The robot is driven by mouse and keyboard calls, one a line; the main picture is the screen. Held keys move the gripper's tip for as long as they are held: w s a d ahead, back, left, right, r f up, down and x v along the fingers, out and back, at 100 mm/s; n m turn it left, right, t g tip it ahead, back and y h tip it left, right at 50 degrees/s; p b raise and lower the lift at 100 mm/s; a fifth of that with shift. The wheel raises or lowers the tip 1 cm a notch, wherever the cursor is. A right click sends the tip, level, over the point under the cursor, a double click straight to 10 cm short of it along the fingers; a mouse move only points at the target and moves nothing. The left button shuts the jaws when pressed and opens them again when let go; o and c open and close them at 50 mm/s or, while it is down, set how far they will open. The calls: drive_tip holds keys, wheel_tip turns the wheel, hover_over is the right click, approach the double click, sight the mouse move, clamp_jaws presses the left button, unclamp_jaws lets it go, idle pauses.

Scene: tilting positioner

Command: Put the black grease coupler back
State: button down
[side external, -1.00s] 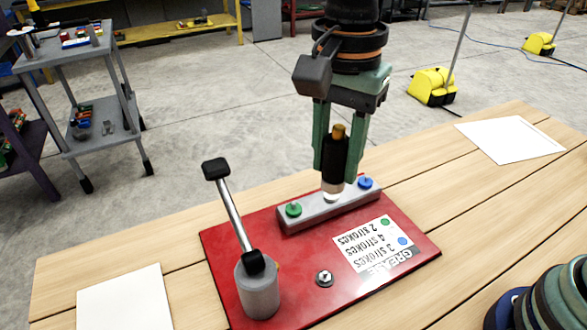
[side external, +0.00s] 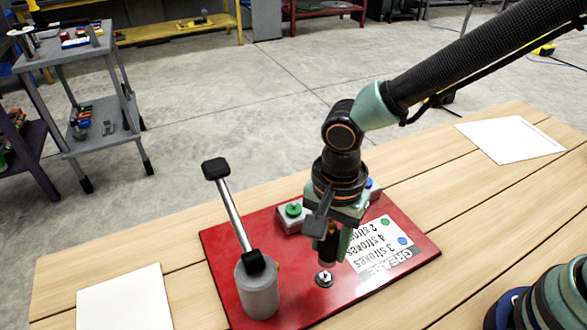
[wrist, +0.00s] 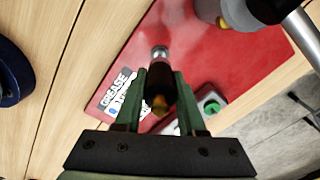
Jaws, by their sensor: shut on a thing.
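My gripper (side external: 330,243) is shut on the black grease coupler (side external: 328,248), which has a brass-coloured end. The coupler hangs roughly upright just above the small silver fitting (side external: 325,278) on the red plate (side external: 228,238). I cannot tell whether the coupler touches the fitting. In the wrist view the coupler (wrist: 160,90) lies between the green fingers, with the silver fitting (wrist: 159,52) just beyond its tip. The grey block (side external: 287,222) with a green nipple (side external: 294,209) and a blue nipple (side external: 373,184) is partly hidden behind my gripper.
A grey cylindrical pump (side external: 258,290) with a black-knobbed lever (side external: 230,205) stands left of my gripper. A label (side external: 385,240) marked GREASE lies on the plate at right. White sheets (side external: 122,297) lie on the wooden table.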

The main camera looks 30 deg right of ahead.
sight(328, 257)
drive_tip(key=shift+f, duration=1.85)
drive_tip(key=shift+f, duration=0.6)
drive_tip(key=c, duration=0.5)
unclamp_jaws()
drive_tip(key=shift+r, duration=0.15)
wheel_tip(328, 257, up, 13)
drive_tip(key=shift+f, duration=0.15)
drive_tip(key=d+r+n+t, duration=0.2)
drive_tip(key=d+n, duration=0.3)
drive_tip(key=d, duration=0.7)
drive_tip(key=d+r+n+t, duration=0.3)
drive_tip(key=d+r+n, duration=0.2)
drive_tip(key=d, duration=0.8)
drive_tip(key=shift+w+r+n+t, duration=0.3)
drive_tip(key=shift+w+n, duration=0.15)
drive_tip(key=shift+n, duration=0.15)
